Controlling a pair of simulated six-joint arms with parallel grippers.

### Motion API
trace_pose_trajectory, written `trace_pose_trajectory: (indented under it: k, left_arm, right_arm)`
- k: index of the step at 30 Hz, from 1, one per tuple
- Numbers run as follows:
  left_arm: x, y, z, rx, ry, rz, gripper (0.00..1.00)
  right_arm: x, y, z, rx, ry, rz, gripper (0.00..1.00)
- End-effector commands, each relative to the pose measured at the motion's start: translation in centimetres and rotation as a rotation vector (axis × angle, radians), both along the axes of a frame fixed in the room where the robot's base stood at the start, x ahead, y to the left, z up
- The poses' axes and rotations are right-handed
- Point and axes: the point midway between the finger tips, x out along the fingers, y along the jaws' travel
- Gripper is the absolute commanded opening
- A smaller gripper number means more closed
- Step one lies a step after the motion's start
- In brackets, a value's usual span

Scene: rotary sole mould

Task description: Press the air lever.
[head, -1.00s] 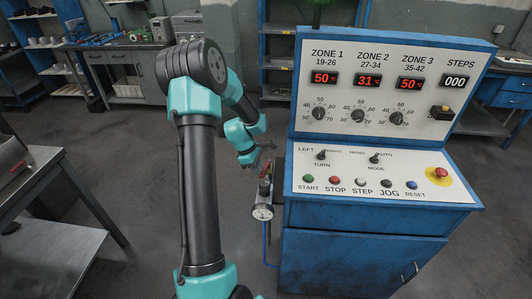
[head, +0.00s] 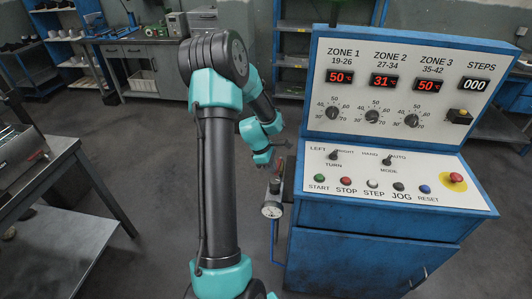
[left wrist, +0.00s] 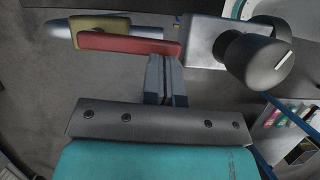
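The air lever (left wrist: 130,42) is a flat red handle beside a brass-coloured valve body (left wrist: 88,27) in the left wrist view. In the head view the lever (head: 275,187) is small, above a round gauge (head: 272,210) at the cabinet's left side. My left gripper (left wrist: 165,60) has its two fingers together with nothing between them. Its tips appear close to the lever's right end; I cannot tell whether they touch. My right gripper is not in view.
A grey block (left wrist: 203,42) and black regulator knob (left wrist: 256,60) sit just right of the lever. The blue control cabinet (head: 345,262) with its button panel stands right of my left arm. A metal table (head: 75,245) stands at the left, with open floor between.

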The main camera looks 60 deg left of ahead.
Motion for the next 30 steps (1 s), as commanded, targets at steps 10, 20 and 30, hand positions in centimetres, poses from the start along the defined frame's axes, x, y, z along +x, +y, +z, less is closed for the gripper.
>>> trace_pose_trajectory:
  k: [10,20,30]
  left_arm:
    - [-1.6,2.0,0.0,0.000,0.001,-0.009,0.00]
    - [-3.3,3.9,5.4,0.003,-0.002,-0.012,0.00]
    - [-4.3,5.0,9.1,0.000,0.000,-0.014,0.00]
  right_arm:
    - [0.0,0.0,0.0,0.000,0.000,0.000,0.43]
    - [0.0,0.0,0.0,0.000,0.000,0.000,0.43]
    - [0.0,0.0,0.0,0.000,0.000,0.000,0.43]
